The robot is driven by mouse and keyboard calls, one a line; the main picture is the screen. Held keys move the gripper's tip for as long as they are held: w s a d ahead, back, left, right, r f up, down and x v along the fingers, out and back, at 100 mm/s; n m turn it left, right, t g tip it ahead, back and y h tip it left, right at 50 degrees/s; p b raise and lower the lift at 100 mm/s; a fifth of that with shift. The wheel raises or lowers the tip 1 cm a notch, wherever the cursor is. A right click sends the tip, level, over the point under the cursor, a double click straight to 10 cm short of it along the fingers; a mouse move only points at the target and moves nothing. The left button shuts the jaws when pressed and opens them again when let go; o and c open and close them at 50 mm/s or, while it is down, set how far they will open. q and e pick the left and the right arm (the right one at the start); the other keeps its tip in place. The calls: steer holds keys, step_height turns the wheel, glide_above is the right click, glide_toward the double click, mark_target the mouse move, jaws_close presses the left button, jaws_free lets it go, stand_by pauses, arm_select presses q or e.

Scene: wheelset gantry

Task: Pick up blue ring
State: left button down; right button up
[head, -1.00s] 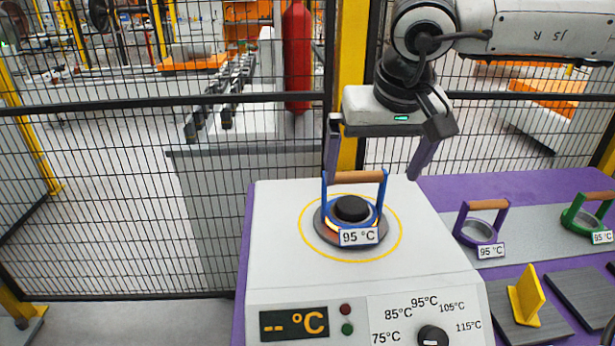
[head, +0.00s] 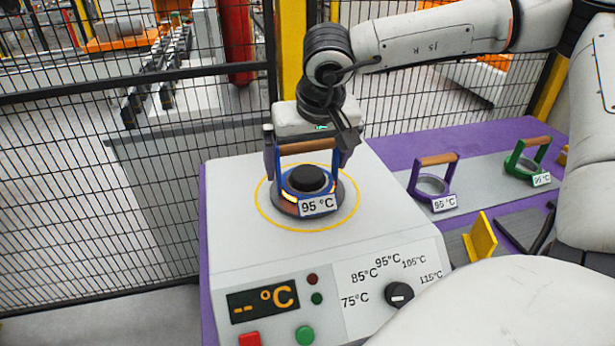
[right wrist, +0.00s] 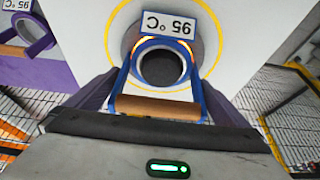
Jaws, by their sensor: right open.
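The blue ring (head: 280,176) has two blue uprights, a wooden handle bar and a "95 °C" tag. My right gripper (head: 308,158) is open and comes down over the handle, with a finger outside each upright. In the right wrist view the handle lies between the fingers of the gripper (right wrist: 158,100). My left gripper is not in view.
A purple ring (head: 415,178) and a green ring (head: 513,157) stand on the grey strip to the right. A yellow piece (head: 481,236) stands nearer. The heater's front has a dial (head: 399,294) and a display (head: 262,302). A black mesh fence (head: 60,190) stands behind.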

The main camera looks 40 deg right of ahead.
steer(key=shift+w, duration=0.1)
steer(key=c, duration=1)
